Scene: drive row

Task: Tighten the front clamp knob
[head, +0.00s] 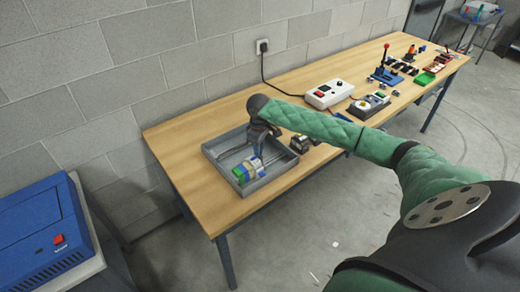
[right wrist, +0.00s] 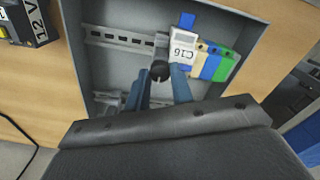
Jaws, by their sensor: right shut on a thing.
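A grey open enclosure (head: 212,152) lies on the wooden bench with metal rails inside. A white block marked C16 (right wrist: 183,50) sits on a rail (right wrist: 118,37) beside blue, yellow and green blocks (right wrist: 213,62); these blocks also show in the head view (head: 246,170). My right gripper (head: 258,150) reaches down into the enclosure. In the right wrist view its two blue-grey fingers (right wrist: 161,78) are shut on a round black knob (right wrist: 160,69), just beside the C16 block. The fingers partly hide what is under the knob. My left gripper is out of view.
A black 12 V unit (right wrist: 30,20) stands close beside the enclosure; it also shows in the head view (head: 301,144). A white box with a red button (head: 328,94) and several devices stand farther along the bench (head: 200,205). The bench's front left is clear.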

